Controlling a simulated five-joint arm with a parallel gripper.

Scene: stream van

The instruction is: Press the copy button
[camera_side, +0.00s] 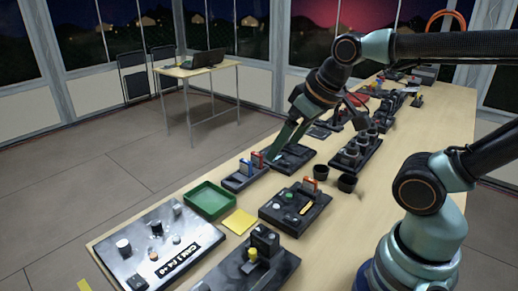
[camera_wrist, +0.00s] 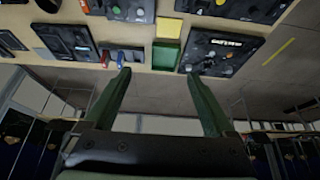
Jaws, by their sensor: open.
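No button is legibly marked copy. A black device (camera_side: 282,212) with round buttons, a green one among them, an orange slider and an upright orange-topped card stands mid-table in the side view. Its edge shows at the top of the wrist view (camera_wrist: 132,9). A black card holder (camera_side: 240,182) with blue and red cards stands to its left; it also shows in the wrist view (camera_wrist: 128,52). My gripper (camera_side: 273,161) is open and empty, with green fingers. It points down near the holder and a dark panel (camera_side: 297,155). In the wrist view my fingertips (camera_wrist: 156,77) are wide apart.
A green tray (camera_side: 228,207) and yellow pad (camera_side: 240,222) lie nearer the camera. A silver-topped panel (camera_side: 135,228) and black lever box (camera_side: 225,276) stand in front. The table's right strip is clear.

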